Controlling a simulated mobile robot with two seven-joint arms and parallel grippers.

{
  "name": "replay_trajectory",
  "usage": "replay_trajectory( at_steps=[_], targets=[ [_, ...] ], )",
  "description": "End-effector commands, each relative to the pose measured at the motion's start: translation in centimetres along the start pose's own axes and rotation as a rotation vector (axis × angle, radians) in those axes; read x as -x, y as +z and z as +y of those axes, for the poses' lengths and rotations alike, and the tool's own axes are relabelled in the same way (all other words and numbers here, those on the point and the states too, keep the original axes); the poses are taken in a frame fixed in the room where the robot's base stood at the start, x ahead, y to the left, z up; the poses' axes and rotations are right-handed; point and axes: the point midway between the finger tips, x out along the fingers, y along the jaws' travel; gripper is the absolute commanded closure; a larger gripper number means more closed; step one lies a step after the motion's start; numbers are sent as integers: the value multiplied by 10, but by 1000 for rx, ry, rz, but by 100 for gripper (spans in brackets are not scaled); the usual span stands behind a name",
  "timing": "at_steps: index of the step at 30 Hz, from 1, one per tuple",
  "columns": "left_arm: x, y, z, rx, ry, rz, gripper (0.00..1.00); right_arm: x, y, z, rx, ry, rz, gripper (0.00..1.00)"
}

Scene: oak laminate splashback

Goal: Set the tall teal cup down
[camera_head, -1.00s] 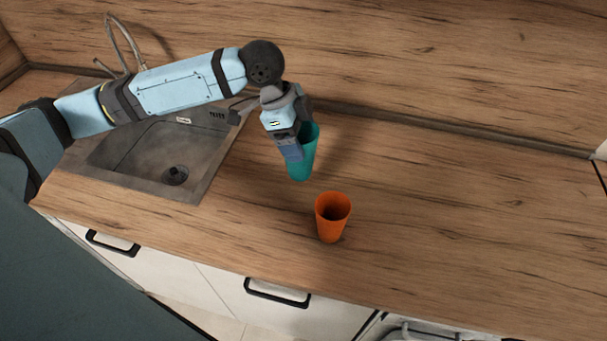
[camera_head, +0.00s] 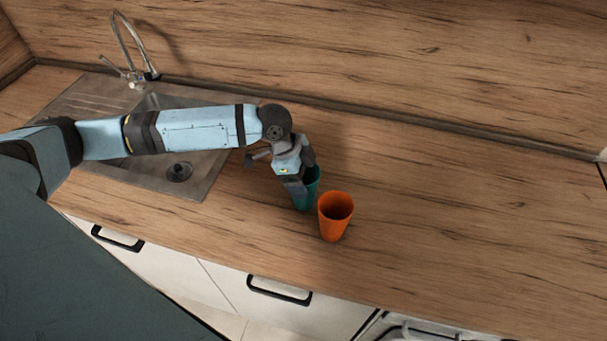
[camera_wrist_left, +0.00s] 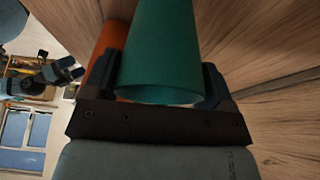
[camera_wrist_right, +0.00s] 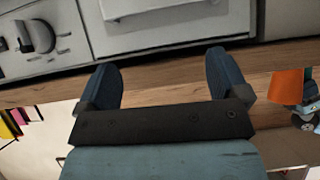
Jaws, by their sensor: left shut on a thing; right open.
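The tall teal cup (camera_head: 309,190) is upright beside the orange cup, just behind and left of it in the head view. My left gripper (camera_head: 298,187) is shut around the teal cup; the left wrist view shows the teal cup (camera_wrist_left: 163,50) between both fingers. I cannot tell whether its base touches the counter. The orange cup (camera_head: 335,216) stands upright on the wooden counter, and part of it shows in the left wrist view (camera_wrist_left: 101,62). My right gripper (camera_wrist_right: 172,85) is open and empty in the right wrist view, in front of the counter edge.
The wooden counter (camera_head: 450,210) is clear to the right of the cups. The wooden splashback (camera_head: 400,60) runs along the back. White drawers (camera_head: 230,290) are below the front edge.

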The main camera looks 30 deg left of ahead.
Motion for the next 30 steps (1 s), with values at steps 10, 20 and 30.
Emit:
replay_trajectory(
  at_steps=[10, 20, 30],
  targets=[
    [-2, 1, 0, 0, 0, 0, 0, 0, -1, 0, 0, 0, 1, 7],
    [9, 0, -1, -1, -2, 0, 0, -1, 1, 0, 0, -1, 0, 7],
    [79, 0, -1, 0, -3, 0, 0, -5, 8, -2, -1, -5, -1, 7]
  ],
)
